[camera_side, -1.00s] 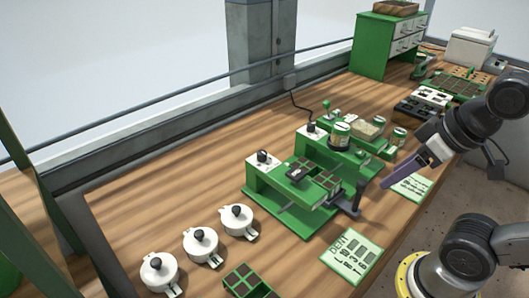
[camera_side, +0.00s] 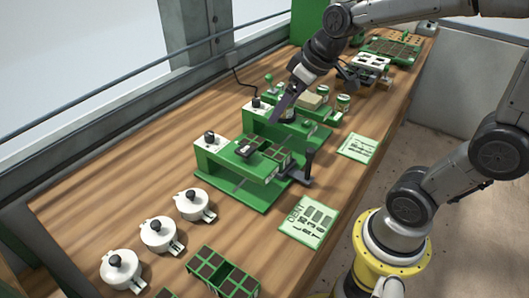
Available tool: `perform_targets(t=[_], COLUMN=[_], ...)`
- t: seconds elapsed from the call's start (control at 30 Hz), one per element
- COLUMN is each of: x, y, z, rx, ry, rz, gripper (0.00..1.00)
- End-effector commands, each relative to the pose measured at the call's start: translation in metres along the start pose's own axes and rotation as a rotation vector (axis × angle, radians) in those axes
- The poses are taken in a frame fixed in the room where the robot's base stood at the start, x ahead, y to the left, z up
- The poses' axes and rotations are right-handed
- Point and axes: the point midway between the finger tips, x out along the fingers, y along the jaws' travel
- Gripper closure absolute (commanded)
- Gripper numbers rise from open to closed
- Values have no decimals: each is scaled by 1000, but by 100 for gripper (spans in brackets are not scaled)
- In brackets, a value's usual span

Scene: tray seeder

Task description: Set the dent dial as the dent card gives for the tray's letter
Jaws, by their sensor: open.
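The dent card (camera_side: 309,222) lies flat on the table's front part; its heading reads DENT, with letters and numbers too small to read surely. The front green station (camera_side: 232,190) carries a white box with a black knob (camera_side: 211,138), which may be the dent dial. A similar knob (camera_side: 256,103) sits on the station behind it. A green tray with dark cells (camera_side: 291,157) is on the front station; its letter cannot be read. My gripper (camera_side: 275,119) is open, pointing down between the two stations' knobs, to the right of the front knob and apart from it.
Several white lidded pots (camera_side: 159,233) stand at the front left. Green trays of dark cells (camera_side: 223,272) lie at the front edge. Another card (camera_side: 357,147) lies right of the stations. A black lever (camera_side: 308,163) sticks up by the front station.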

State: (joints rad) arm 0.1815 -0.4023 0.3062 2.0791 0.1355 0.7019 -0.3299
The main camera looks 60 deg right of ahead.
Motion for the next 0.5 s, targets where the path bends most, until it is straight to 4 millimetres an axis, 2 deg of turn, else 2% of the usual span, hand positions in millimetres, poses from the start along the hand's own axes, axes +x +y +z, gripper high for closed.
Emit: perform_targets(t=[0.03,0.17,0.27,0.5], x=[12,28,38,82], y=[8,18,19,18], z=[0,6,8,13], rx=[26,59,65,65], ry=[-30,-75,-81,-83], rz=[0,1,2,1], gripper=[0,0,0,0])
